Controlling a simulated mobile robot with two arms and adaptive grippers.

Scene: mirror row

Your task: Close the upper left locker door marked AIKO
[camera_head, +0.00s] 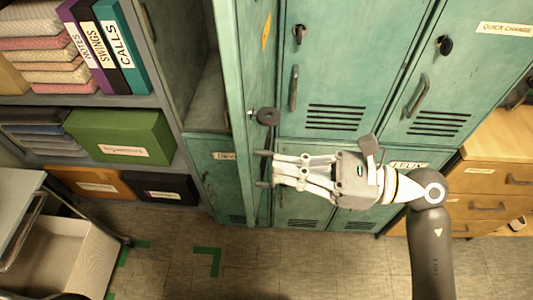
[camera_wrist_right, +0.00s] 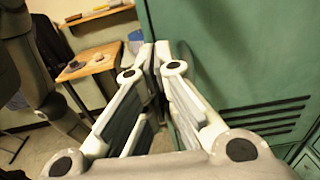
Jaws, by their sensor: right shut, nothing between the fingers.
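The upper left locker door (camera_head: 236,65) stands open, swung out toward me and seen nearly edge-on. A yellow label (camera_head: 266,30) and a dark round knob (camera_head: 267,116) show on its right-hand face; I cannot read the label. The open locker's inside (camera_head: 207,95) shows to the door's left. My right gripper (camera_head: 264,169) is shut and empty, its fingers pointing left at the door's lower part from the right. I cannot tell whether they touch it. In the right wrist view the fingertips (camera_wrist_right: 157,50) lie beside a green vented panel (camera_wrist_right: 235,60). My left gripper is not in view.
Closed lockers (camera_head: 345,75) stand to the right, and a wooden drawer unit (camera_head: 490,180) beyond. At left are shelves with binders and a green box (camera_head: 120,135), and a trolley (camera_head: 70,255). Floor below the lockers is clear, with green tape marks (camera_head: 208,250).

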